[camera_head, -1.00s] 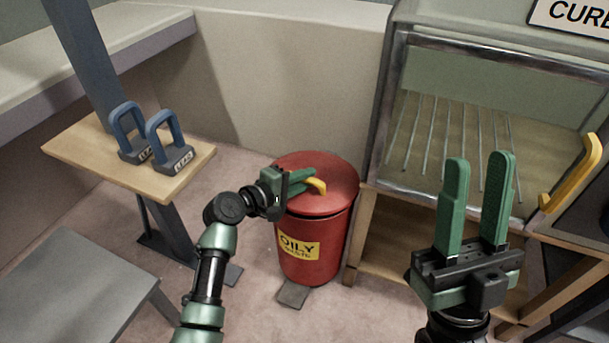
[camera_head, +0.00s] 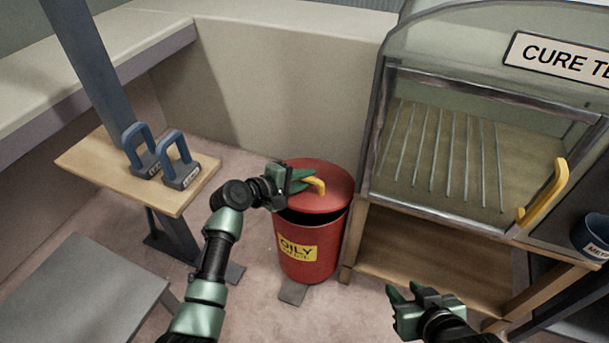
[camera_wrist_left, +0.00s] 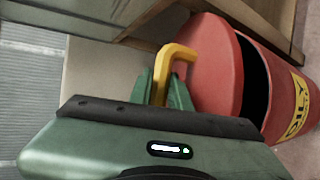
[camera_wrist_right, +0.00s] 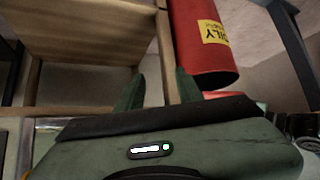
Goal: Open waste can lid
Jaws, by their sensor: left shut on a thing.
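The red oily waste can (camera_head: 312,250) stands on the floor between the wooden shelf and the cure cabinet. Its red lid (camera_head: 330,182) is tilted up, with a dark gap at the front between lid and rim; the gap also shows in the left wrist view (camera_wrist_left: 256,78). My left gripper (camera_head: 310,182) is shut on the yellow lid handle (camera_wrist_left: 172,62). My right gripper (camera_head: 405,298) is low, in front of the cabinet's wooden stand, apart from the can. Its two fingers stand apart with nothing between them in the right wrist view (camera_wrist_right: 158,92).
The cure cabinet (camera_head: 450,150) with a yellow handle (camera_head: 545,192) stands on a wooden stand (camera_head: 425,255) right of the can. Two blue-handled lead weights (camera_head: 180,165) sit on a wooden shelf (camera_head: 85,165) at left. A grey bench (camera_head: 85,300) is at lower left. A blue container (camera_head: 592,238) is at far right.

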